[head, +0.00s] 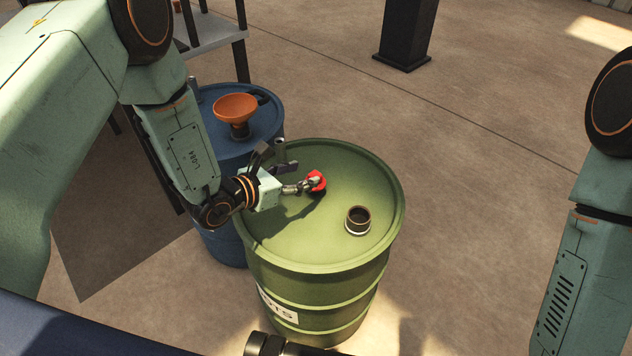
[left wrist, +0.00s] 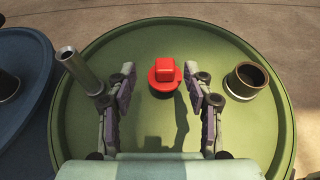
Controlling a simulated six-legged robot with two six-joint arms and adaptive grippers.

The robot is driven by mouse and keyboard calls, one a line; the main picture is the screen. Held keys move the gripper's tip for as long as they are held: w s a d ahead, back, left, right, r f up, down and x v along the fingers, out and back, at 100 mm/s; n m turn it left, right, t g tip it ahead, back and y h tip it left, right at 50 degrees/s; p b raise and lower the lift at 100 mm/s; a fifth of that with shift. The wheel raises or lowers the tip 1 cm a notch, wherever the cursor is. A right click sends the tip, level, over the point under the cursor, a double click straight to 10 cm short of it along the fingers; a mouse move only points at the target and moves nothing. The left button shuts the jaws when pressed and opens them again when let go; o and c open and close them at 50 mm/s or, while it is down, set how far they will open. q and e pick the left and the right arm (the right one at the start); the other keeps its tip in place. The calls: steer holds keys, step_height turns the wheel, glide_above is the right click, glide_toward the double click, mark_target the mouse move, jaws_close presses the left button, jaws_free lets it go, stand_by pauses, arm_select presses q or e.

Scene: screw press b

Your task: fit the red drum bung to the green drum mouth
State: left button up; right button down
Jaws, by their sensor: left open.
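The red drum bung (head: 317,182) is on the lid of the green drum (head: 330,245), with a square red grip on a round flange. In the left wrist view the bung (left wrist: 164,76) appears centred between the fingers and slightly beyond them, apart from both. My left gripper (head: 300,176) is open over the lid and holds nothing. The green drum mouth (head: 358,219) is a short dark open collar on the lid, to the right of the bung. It also shows in the left wrist view (left wrist: 246,80).
A grey upright tube (left wrist: 78,68) stands close to the left finger in the left wrist view. A blue drum (head: 221,245) with an orange funnel (head: 236,108) stands behind left. A table (head: 210,33) and a dark post (head: 405,35) are farther back. The floor to the right is clear.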

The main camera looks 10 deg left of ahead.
mark_target(315, 174)
arm_select(q)
steer(key=w+d+f, duration=0.1)
steer(key=w+d+f+b, duration=0.1)
steer(key=shift+w+d+f, duration=0.15)
steer(key=shift+d+f, duration=0.05)
steer(key=shift+f, duration=0.15)
steer(key=shift+w+d+f+b, duration=0.1)
steer(key=shift+w+d+b, duration=0.1)
steer(key=shift+w+b, duration=0.2)
steer(key=shift+w+d, duration=0.15)
steer(key=c, duration=0.4)
jaws_close()
